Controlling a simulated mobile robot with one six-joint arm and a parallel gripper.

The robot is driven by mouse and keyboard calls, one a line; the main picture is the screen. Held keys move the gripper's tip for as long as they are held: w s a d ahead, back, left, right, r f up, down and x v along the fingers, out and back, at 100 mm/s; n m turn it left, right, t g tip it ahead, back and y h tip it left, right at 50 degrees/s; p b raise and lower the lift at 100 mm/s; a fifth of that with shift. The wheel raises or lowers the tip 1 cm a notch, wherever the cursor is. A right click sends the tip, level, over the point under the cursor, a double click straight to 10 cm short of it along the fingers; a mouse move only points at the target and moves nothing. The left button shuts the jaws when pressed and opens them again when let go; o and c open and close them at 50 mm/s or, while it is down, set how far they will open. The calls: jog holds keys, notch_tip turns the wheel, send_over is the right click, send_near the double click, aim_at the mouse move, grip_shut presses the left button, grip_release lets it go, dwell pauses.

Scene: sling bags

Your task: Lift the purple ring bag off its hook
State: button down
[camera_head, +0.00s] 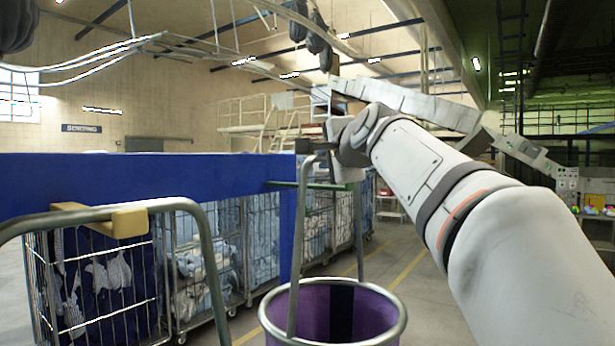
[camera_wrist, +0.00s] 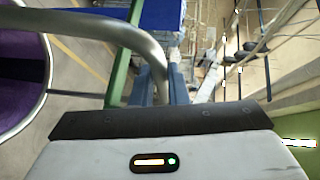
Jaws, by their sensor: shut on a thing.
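The purple ring bag (camera_head: 375,312) hangs at bottom centre in the head view, with a round grey metal rim. Its purple inside also shows at the left edge of the wrist view (camera_wrist: 18,75). Its tall grey tube handle (camera_head: 299,225) rises to my gripper (camera_head: 322,160). My gripper is shut on the handle near its top; in the wrist view the blue fingers (camera_wrist: 160,85) flank the tube (camera_wrist: 110,30). A green hook (camera_head: 283,185) sticks out from the blue beam, just below the handle's top. I cannot tell whether handle and hook touch.
The blue beam (camera_head: 130,180) spans the left. A yellow hook (camera_head: 128,222) on it carries another grey handle (camera_head: 203,250), close on the left. Wire cages of laundry (camera_head: 205,250) stand behind. The floor (camera_head: 400,250) between cages and arm looks clear.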

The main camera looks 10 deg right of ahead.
notch_tip(320, 180, up, 9)
jog(key=p, duration=0.4)
jog(key=shift+r+p, duration=0.15)
jog(key=shift+p, duration=0.2)
dwell(0.4)
jog(key=s+d+b, duration=0.4)
jog(key=s+d, duration=0.5)
jog(key=shift+s, duration=0.15)
dwell(0.9)
jog(key=shift+d, duration=0.1)
